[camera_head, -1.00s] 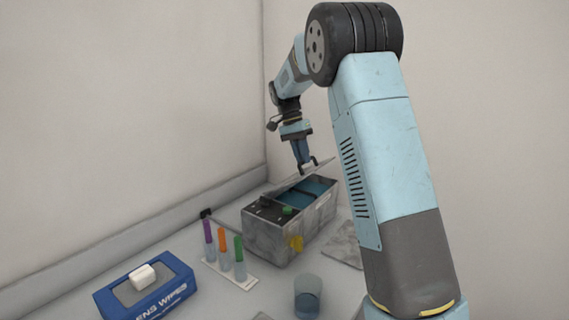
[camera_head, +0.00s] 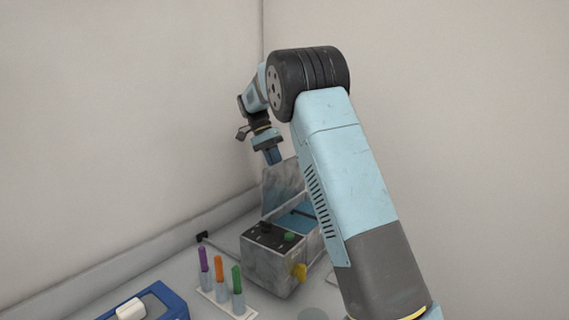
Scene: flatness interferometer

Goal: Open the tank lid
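The tank (camera_head: 268,262) is a grey box with a dark control panel on its near top, a green knob and a yellow tap, with blue inside. Its lid (camera_head: 283,181) is raised and stands steeply tilted at the back left of the opening. My gripper (camera_head: 272,160) is at the top of the lid, seen from behind. The lid's upper part hides the fingertips, so I cannot tell whether they touch or grip it. My arm covers the right part of the tank.
A rack (camera_head: 226,299) with purple, orange and green-topped tubes stands in front of the tank. A blue wipes box (camera_head: 172,301) is at the lower left. A black plug (camera_head: 203,237) is near the wall ledge. Walls rise close behind and left of the tank.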

